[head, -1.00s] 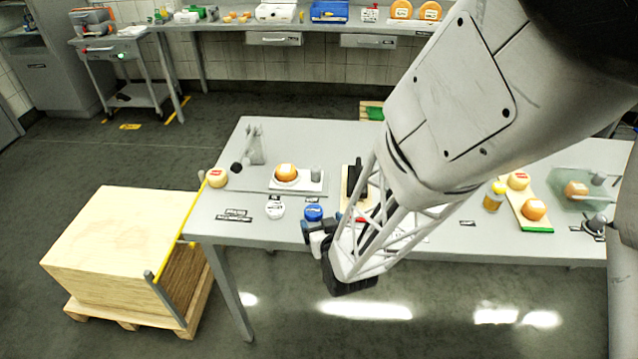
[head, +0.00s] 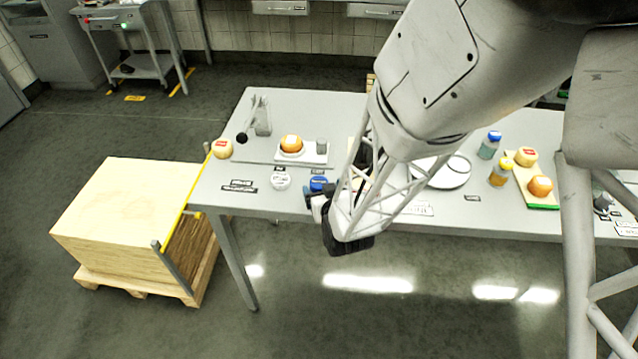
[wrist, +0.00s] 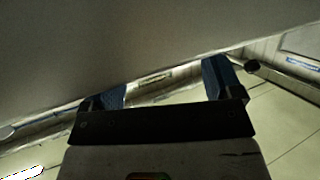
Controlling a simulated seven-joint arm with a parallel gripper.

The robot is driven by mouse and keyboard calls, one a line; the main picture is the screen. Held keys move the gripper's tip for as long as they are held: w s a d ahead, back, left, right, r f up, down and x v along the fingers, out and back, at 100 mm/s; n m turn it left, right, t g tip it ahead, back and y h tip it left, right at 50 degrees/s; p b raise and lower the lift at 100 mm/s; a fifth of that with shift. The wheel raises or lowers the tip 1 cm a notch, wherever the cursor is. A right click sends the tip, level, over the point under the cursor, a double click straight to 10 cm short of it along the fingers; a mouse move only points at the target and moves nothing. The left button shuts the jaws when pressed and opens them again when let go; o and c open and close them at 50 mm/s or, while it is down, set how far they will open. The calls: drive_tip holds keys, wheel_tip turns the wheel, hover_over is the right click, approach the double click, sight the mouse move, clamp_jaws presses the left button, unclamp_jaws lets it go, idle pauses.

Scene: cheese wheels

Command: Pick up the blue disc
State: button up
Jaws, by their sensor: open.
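The blue disc (head: 318,184) lies on the grey table (head: 262,206) near its front edge, just right of a white disc. My gripper (head: 311,200) is at the table's front edge, close in front of the blue disc and partly overlapping it in the head view. I cannot tell whether they touch. In the wrist view my gripper (wrist: 163,88) has its two blue fingers spread wide, with nothing held between them. The disc cannot be made out in the wrist view.
A white disc (head: 280,182) sits beside the blue one. Behind are an orange cheese (head: 291,144) on a white board and a grey cup (head: 322,146). A white plate (head: 449,172) and bottles stand to the right. A wooden crate (head: 125,215) stands left of the table.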

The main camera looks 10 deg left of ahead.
sight(318, 179)
drive_tip(key=shift+x, duration=1.55)
drive_tip(key=c, duration=1)
drive_tip(key=shift+r, duration=0.15)
drive_tip(key=shift+r, duration=1.75)
drive_tip(key=f+v, duration=0.1)
drive_tip(key=v, duration=0.4)
drive_tip(key=f+v, duration=0.1)
drive_tip(key=v, duration=0.4)
drive_tip(key=s+f+v, duration=0.1)
drive_tip(key=v, duration=0.4)
drive_tip(key=shift+s+d+f, duration=0.15)
drive_tip(key=shift+s+d, duration=0.15)
